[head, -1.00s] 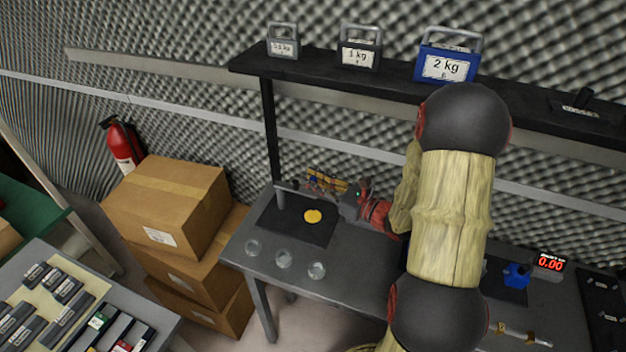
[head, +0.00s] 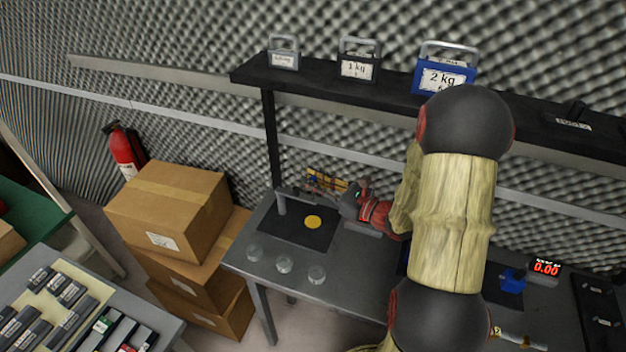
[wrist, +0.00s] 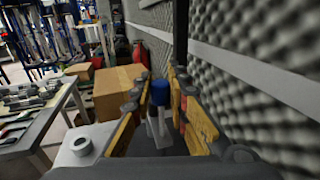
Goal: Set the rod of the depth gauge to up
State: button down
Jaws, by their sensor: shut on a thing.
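The depth gauge stands on a dark mat (head: 295,240) at the left end of the grey bench; its grey post (head: 281,204) and short arm show in the head view. In the wrist view, a blue-capped grey rod (wrist: 160,94) stands upright between the yellow fingers of my gripper (wrist: 163,106). My gripper (head: 320,184) is shut on this rod, seen from behind and small in the head view. The rod's lower end is hidden, and I cannot tell its height setting.
Several glass discs (head: 284,264) lie along the bench's front edge. A black shelf (head: 320,87) with weights, including a blue 2 kg one (head: 443,72), runs above the bench. Cardboard boxes (head: 170,210) stand left of it. My arm hides the bench middle.

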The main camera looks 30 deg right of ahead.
jog(key=c, duration=1.7)
grip_release()
jog(key=shift+r, duration=0.15)
jog(key=v, duration=1.2)
